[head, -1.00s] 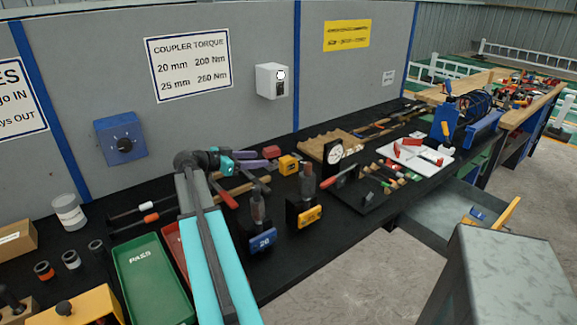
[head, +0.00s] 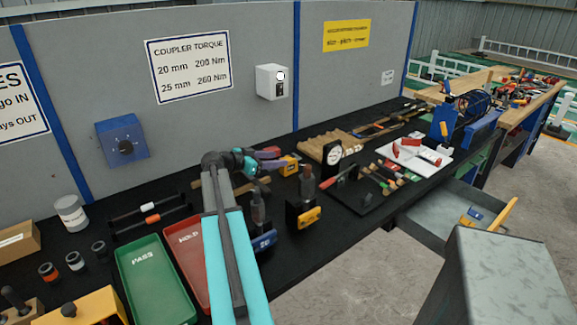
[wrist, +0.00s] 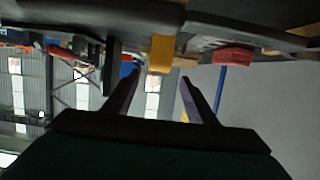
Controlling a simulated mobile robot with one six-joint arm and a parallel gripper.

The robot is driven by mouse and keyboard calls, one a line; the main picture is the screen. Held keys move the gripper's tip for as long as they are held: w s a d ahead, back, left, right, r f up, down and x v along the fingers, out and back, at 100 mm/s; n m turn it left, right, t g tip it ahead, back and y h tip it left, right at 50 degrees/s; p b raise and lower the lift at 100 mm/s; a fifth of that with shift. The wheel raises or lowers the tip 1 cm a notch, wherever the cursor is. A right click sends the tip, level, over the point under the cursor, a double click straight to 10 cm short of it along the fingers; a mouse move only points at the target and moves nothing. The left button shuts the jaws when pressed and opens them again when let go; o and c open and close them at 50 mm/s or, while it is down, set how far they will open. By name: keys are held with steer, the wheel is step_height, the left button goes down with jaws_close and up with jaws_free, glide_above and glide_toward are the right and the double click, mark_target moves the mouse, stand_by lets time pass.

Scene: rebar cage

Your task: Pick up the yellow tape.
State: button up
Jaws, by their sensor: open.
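The yellow tape (head: 290,165) is a small yellow block-like item on the black bench, with a dark patch on its side. In the wrist view the yellow tape (wrist: 161,52) shows just beyond and between the fingertips. My gripper (head: 274,160) is open, its purple fingers pointing at the tape from the left in the head view. In the wrist view my gripper (wrist: 160,76) has an empty gap between its two fingers. I cannot tell whether the fingertips overlap the tape's sides.
A red block (wrist: 234,55) lies near the tape. Two upright tools in black stands, one with a blue label (head: 264,241) and one with a yellow label (head: 309,217), stand in front. A dial gauge (head: 333,153) stands to the right. Green (head: 155,280) and red (head: 189,250) trays lie left.

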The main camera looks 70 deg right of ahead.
mark_target(289, 158)
steer(key=shift+p+x, duration=0.6)
steer(key=shift+x, duration=0.25)
steer(key=shift+p+x, duration=0.6)
steer(key=shift+x, duration=1.2)
steer(key=shift+s+a, duration=0.1)
steer(key=shift+a, duration=0.05)
jaws_close()
steer(key=shift+r, duration=0.1)
step_height(289, 158, up, 10)
steer(key=b, duration=0.2)
steer(key=shift+b, duration=0.3)
